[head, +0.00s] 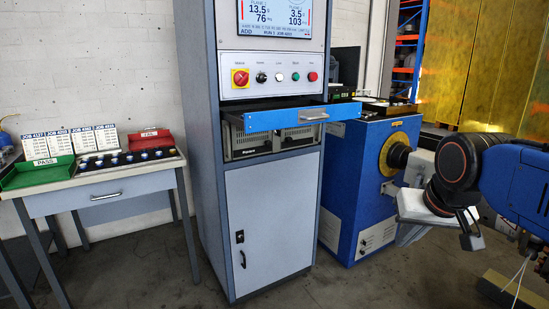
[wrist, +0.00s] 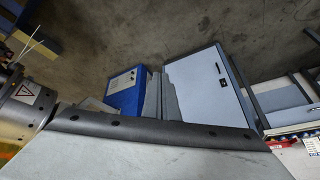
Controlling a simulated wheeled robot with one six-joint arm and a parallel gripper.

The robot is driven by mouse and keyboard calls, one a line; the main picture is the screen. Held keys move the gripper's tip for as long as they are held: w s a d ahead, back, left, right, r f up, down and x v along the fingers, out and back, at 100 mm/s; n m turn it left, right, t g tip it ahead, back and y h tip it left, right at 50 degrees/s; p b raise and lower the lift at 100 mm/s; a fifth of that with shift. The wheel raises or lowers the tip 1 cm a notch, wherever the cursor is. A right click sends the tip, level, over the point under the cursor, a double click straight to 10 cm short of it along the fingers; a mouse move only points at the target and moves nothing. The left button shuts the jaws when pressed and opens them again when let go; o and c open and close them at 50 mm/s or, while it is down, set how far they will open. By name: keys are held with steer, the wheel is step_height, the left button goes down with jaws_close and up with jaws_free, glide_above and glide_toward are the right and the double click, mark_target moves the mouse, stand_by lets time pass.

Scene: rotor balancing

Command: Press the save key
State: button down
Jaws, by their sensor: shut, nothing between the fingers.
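The grey control cabinet (head: 265,190) stands in the middle of the head view. A blue-fronted drawer (head: 270,120) sticks out below the button panel. No save key can be made out; the inside of the drawer is hidden from this angle. In the wrist view my gripper's fingers (wrist: 164,92) are together, with the cabinet door (wrist: 208,85) beyond.
The button panel (head: 275,76) has a red-and-yellow stop knob (head: 240,78). A blue machine (head: 350,190) stands right of the cabinet. At left, a table (head: 110,188) holds a green tray (head: 38,172), a red tray (head: 151,140) and job cards. Floor in front is clear.

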steer(key=s+f+n+g, duration=0.1)
steer(key=s+f, duration=1)
steer(key=shift+d+f+n, duration=0.35)
steer(key=shift+f+n, duration=0.05)
steer(key=shift+w, duration=0.1)
stand_by(1.8)
